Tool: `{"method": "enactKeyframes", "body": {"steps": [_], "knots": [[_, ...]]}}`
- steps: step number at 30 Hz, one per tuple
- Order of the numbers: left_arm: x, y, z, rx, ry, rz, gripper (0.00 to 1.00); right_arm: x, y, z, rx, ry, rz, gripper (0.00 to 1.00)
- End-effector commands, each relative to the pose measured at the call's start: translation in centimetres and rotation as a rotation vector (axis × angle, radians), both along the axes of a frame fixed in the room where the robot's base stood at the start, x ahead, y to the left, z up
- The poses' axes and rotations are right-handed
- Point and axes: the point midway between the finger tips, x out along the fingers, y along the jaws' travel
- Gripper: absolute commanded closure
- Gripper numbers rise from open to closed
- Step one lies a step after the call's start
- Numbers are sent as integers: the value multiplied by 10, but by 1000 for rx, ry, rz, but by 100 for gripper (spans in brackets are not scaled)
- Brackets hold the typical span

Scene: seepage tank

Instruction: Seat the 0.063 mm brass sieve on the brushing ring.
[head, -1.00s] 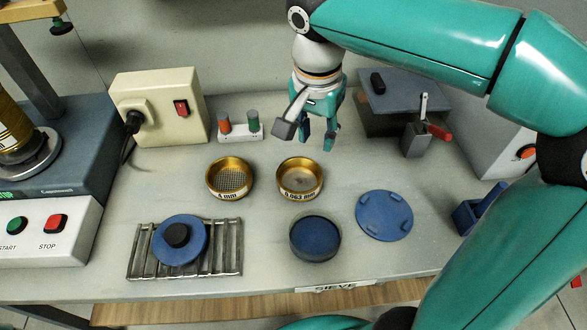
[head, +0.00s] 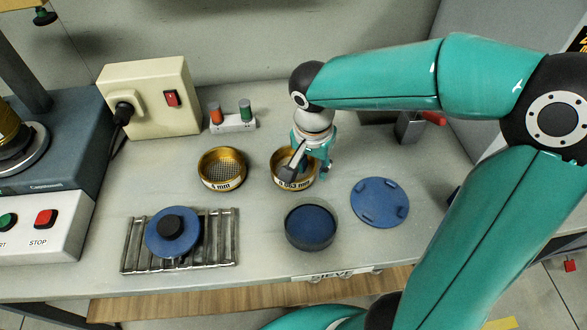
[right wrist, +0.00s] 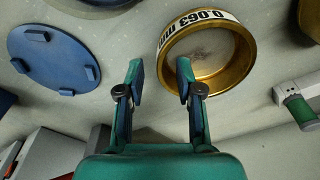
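The 0.063 mm brass sieve (head: 281,162) stands upright on the bench, labelled side to the front, partly hidden by my right gripper (head: 307,170). The right wrist view shows its golden wall and pale mesh (right wrist: 207,52). My right gripper also shows there (right wrist: 160,80), open with nothing between its fingers. One finger is beside or over the sieve's rim; I cannot tell whether they touch. A flat blue disc with raised lugs (head: 380,203), which looks like the brushing ring, lies empty to the sieve's right; it also shows in the right wrist view (right wrist: 55,62). My left gripper is not in view.
A 4 mm brass sieve (head: 222,168) stands to the left. A dark round pan with a blue inside (head: 310,228) stands in front. A blue knobbed disc (head: 160,240) sits on a slatted rack (head: 215,255). Two small bottles in a white holder (head: 233,124) stand behind.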

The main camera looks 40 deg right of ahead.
Motion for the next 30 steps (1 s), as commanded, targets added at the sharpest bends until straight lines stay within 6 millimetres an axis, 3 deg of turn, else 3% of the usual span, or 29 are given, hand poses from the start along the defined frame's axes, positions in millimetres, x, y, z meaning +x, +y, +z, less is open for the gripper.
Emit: {"method": "enactKeyframes", "body": {"steps": [4,12,19,30], "knots": [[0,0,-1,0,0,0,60,0,-2,-18,0,2,1,64],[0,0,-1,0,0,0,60,1,-2,-20,1,-2,0,64],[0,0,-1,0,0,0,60,1,-2,-20,1,-2,0,100],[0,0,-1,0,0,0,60,1,-2,-20,0,-2,0,100]]}}
